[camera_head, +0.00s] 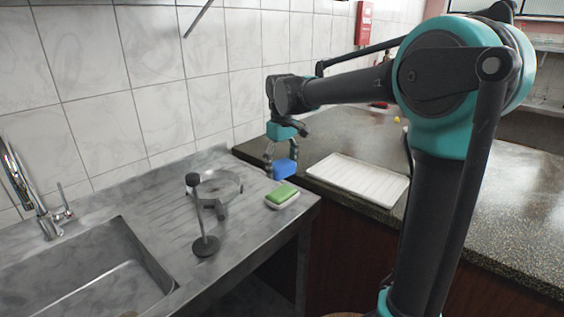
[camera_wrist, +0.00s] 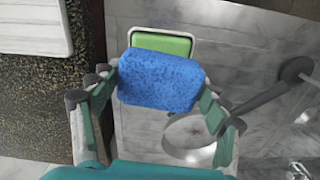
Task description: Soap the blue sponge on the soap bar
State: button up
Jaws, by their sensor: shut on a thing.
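The blue sponge (camera_head: 285,169) is held between the fingers of my gripper (camera_head: 282,160), which is shut on it. In the wrist view the sponge (camera_wrist: 159,80) fills the space between both fingertips and hides part of what lies behind it. The green soap bar (camera_head: 282,194) lies in a white dish (camera_head: 287,203) near the right end of the grey sink counter. In the head view the sponge is above the soap, apart from it. In the wrist view the soap (camera_wrist: 161,43) shows just beyond the sponge's far edge.
A dark upright stand with a round base (camera_head: 206,246) and a ring-shaped metal piece (camera_head: 226,183) stand left of the soap. The sink basin (camera_head: 90,275) and faucet (camera_head: 30,190) are farther left. A white ribbed tray (camera_head: 358,178) lies on the dark speckled counter (camera_head: 470,215) to the right.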

aim_at(282, 192)
jog(key=shift+f, duration=2.65)
jog(key=shift+f, duration=0.55)
jog(key=shift+r, duration=0.1)
jog(key=shift+r, duration=3.4)
